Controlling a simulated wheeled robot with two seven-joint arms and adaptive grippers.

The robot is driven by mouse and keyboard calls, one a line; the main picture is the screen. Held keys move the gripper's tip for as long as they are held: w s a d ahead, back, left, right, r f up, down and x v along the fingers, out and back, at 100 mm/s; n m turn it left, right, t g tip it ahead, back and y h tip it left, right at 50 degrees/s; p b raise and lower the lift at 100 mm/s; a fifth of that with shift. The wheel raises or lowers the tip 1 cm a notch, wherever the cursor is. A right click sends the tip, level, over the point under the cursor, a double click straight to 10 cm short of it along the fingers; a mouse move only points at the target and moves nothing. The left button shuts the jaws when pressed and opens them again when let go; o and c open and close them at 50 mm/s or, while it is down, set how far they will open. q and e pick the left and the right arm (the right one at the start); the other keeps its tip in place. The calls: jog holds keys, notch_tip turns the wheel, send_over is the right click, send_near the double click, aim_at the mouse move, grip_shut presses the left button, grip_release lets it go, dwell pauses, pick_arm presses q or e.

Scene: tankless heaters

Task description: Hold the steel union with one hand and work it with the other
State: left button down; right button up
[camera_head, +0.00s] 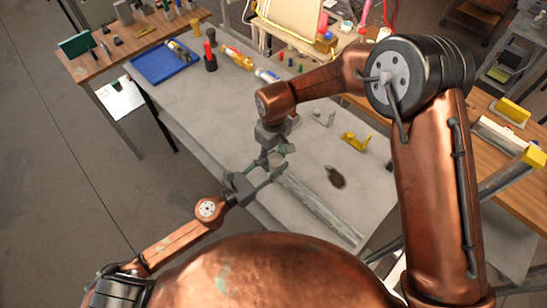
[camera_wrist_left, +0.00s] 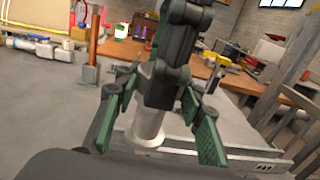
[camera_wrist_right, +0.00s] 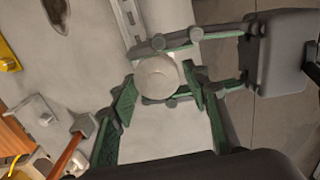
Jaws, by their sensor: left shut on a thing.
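The steel union is a pale grey cylinder, upright in the left wrist view (camera_wrist_left: 150,112). Its round end faces the camera in the right wrist view (camera_wrist_right: 158,77). In the head view it is small and mostly hidden between the two grippers, above the grey bench (camera_head: 215,110). My left gripper (camera_head: 268,174) comes from the near left and is shut on the union from the side. My right gripper (camera_head: 273,152) points down from above. Its green fingers (camera_wrist_right: 160,100) stand open on either side of the union's end; whether they touch it is unclear.
A long metal rail (camera_head: 320,208) lies on the bench to the right. A yellow bracket (camera_head: 355,141), a grey bracket (camera_head: 323,118) and a dark oval patch (camera_head: 335,177) are beyond it. A blue tray (camera_head: 165,62) and a red-handled tool (camera_head: 209,54) stand at the back left.

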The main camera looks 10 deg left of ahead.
jog(key=shift+s+a, duration=0.25)
jog(key=shift+s, duration=0.05)
jog(key=c, duration=0.6)
jog(key=o, duration=0.9)
jog(key=shift+o, duration=1.4)
jog(key=shift+d, duration=0.1)
jog(key=shift+w, duration=0.1)
notch_tip(320, 180, up, 4)
jog(key=shift+w+f, duration=0.1)
jog(key=shift+w, duration=0.05)
jog(key=r, duration=0.4)
jog(key=shift+d, duration=0.35)
jog(key=shift+c, duration=0.4)
jog(key=shift+f, duration=3.85)
